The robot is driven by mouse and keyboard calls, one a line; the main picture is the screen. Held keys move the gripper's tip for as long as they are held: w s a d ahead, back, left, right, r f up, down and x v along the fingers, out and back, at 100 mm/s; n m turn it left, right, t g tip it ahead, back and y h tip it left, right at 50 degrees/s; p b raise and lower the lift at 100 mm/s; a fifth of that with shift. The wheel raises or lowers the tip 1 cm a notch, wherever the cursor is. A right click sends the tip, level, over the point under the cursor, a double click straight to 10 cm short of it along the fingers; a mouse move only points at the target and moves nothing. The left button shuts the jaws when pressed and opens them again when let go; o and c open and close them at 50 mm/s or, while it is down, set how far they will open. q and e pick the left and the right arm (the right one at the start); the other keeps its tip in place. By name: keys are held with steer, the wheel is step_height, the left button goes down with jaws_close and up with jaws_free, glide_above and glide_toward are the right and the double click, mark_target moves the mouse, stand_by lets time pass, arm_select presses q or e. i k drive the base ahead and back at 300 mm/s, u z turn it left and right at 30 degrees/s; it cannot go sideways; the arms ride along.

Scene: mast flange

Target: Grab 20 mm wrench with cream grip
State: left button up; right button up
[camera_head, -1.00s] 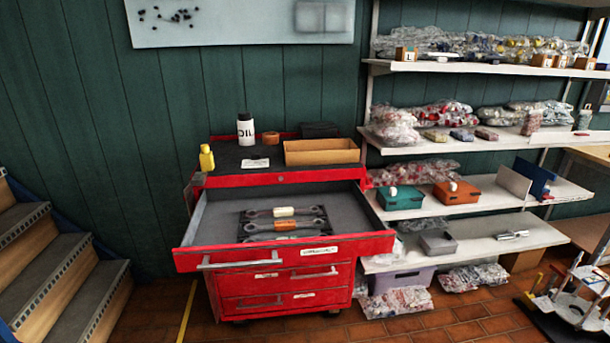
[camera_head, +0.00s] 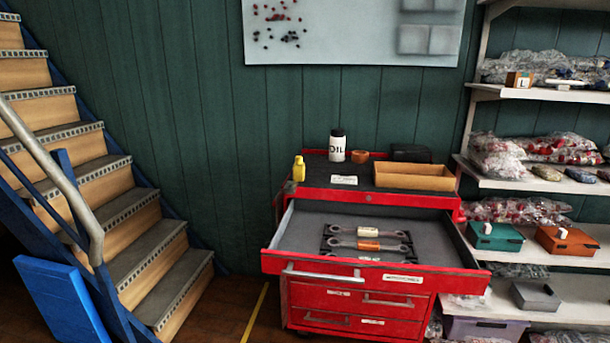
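The wrench with the cream grip (camera_head: 367,230) lies in the open top drawer (camera_head: 300,231) of the red tool cabinet. It lies crosswise on a dark holder, at the back of the row. A wrench with an orange grip (camera_head: 368,245) lies just in front of it. Size markings are too small to read. Neither of my grippers shows in the head view.
The red cabinet (camera_head: 355,296) has its top drawer pulled out. On its top stand an oil bottle (camera_head: 337,146), a yellow bottle (camera_head: 299,169) and a cardboard tray (camera_head: 414,177). Shelves (camera_head: 560,182) stand at right, stairs (camera_head: 105,215) at left. Floor shows between stairs and cabinet.

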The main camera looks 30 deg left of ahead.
mark_target(361, 231)
steer(key=u, duration=0.8)
steer(key=i, duration=1.35)
steer(key=z, duration=0.1)
